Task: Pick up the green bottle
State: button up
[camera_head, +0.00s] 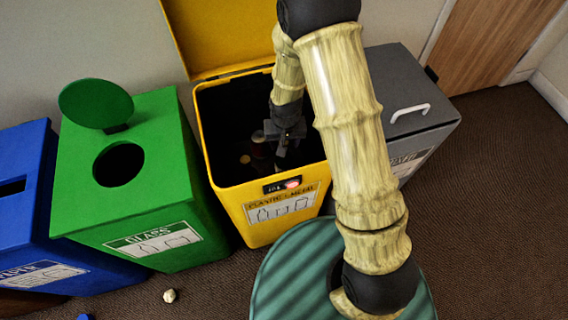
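I see no green bottle that I can make out. My gripper (283,150) points down inside the open yellow bin (232,203), labelled for plastic and metal. The inside of the bin is dark.
A green glass bin (165,130) with a round hole and raised round lid stands left of the yellow bin. A blue paper bin (25,205) is farther left. A grey bin (395,75) stands right. A crumpled beige piece (170,296) lies on the floor. Floor at right is clear.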

aim_at(284, 159)
jog(key=f, duration=0.3)
jog(key=shift+w+a+b, duration=0.1)
jog(key=shift+w+b, duration=0.15)
jog(key=shift+b, duration=0.05)
jog(key=shift+r, duration=0.1)
grip_shut()
